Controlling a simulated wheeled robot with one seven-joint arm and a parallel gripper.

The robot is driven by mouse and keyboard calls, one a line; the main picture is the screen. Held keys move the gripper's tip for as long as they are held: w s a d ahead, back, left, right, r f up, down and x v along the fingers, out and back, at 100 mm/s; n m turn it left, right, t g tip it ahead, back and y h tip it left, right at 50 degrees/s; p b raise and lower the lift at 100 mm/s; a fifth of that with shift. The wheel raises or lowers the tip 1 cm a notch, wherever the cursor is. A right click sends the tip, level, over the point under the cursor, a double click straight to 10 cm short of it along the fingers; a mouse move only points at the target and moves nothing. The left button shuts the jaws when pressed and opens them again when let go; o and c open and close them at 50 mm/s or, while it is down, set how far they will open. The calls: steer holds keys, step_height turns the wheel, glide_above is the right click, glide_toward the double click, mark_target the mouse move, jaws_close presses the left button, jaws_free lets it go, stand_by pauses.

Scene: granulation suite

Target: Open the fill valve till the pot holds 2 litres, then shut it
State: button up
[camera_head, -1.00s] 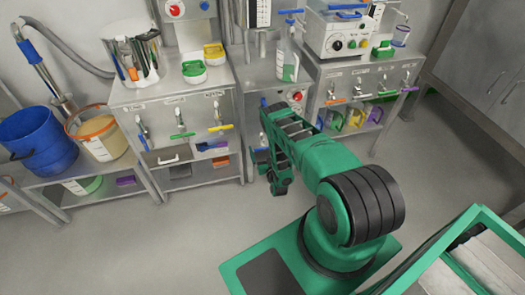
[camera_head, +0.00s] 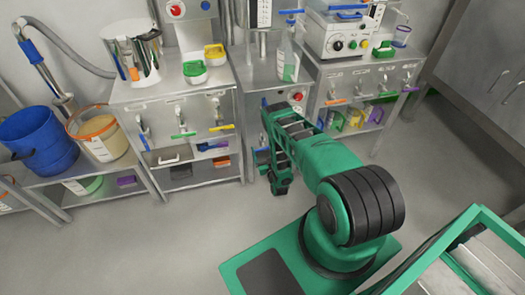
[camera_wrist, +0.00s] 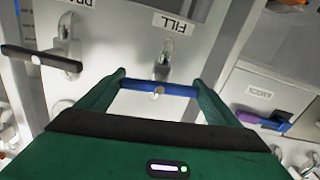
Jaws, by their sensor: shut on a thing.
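In the wrist view my gripper (camera_wrist: 158,84) is shut on the blue bar handle (camera_wrist: 178,90) of the fill valve. A finger is at each end of the bar, which lies crosswise below the valve's metal body (camera_wrist: 164,62). The drain valve's black handle (camera_wrist: 38,58) is to the left, apart from my gripper. In the head view my arm covers most of the front of the middle steel cabinet (camera_head: 262,78), and the fill valve cannot be made out. A marked scale (camera_head: 260,13) shows above that cabinet; its reading is too small to tell.
A left bench carries a shiny metal container (camera_head: 133,58) and green (camera_head: 194,70) and yellow (camera_head: 214,53) lidded tubs. A spray bottle (camera_head: 288,60) stands near the middle cabinet's right edge. A blue bucket (camera_head: 38,140) is at far left. The floor before the benches is clear.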

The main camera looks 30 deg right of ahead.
steer(key=n, duration=0.4)
steer(key=shift+w+a, duration=0.1)
steer(key=shift+a, duration=0.1)
steer(key=n, duration=0.4)
steer(key=shift+n, duration=0.4)
steer(key=n, duration=0.4)
steer(key=shift+f+n, duration=0.1)
steer(key=shift+n, duration=1.7)
steer(key=shift+d, duration=0.1)
steer(key=o, duration=0.9)
steer(key=shift+f, duration=0.1)
